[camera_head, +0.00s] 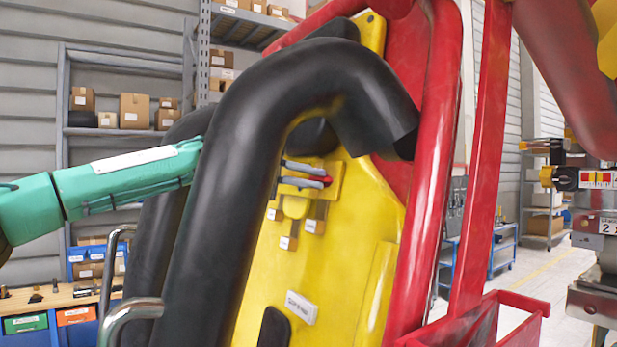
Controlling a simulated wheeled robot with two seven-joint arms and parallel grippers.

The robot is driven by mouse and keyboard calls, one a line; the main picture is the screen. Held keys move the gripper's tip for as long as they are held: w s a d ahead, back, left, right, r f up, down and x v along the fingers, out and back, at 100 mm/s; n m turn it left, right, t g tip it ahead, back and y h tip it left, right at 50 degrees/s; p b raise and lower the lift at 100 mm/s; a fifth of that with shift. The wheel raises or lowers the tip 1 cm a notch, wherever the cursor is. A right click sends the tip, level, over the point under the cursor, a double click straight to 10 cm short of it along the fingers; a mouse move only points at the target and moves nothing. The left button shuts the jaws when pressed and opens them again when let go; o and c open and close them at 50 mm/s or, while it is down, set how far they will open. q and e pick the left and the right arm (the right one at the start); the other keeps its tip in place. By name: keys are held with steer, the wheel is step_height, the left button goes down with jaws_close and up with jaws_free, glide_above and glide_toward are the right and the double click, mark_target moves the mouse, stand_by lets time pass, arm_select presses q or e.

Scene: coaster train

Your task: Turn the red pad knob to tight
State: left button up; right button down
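A small red knob (327,181) shows on a yellow block on the yellow seat back (345,235), behind a thick black padded restraint (215,215). My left arm comes in from the left and passes behind the restraint. Its gripper (318,178) shows as two grey fingers, one above the other, with a gap between them. Their tips are at the red knob, which shows partly between and beside them. Whether they press on it cannot be told. The gripper's body is hidden by the restraint. The knob's marks cannot be read. My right gripper is not in view.
Red frame tubes (437,150) stand right of the seat. Metal grab handles (132,308) stand at lower left. A workbench with bins (76,316) and shelves with boxes (134,108) are behind. A machine (595,220) stands at the right edge; floor shows between.

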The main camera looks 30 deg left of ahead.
arm_select(q)
steer(key=o, duration=0.3)
steer(key=b+v, duration=0.4)
steer(key=v, duration=0.8)
stand_by(0.4)
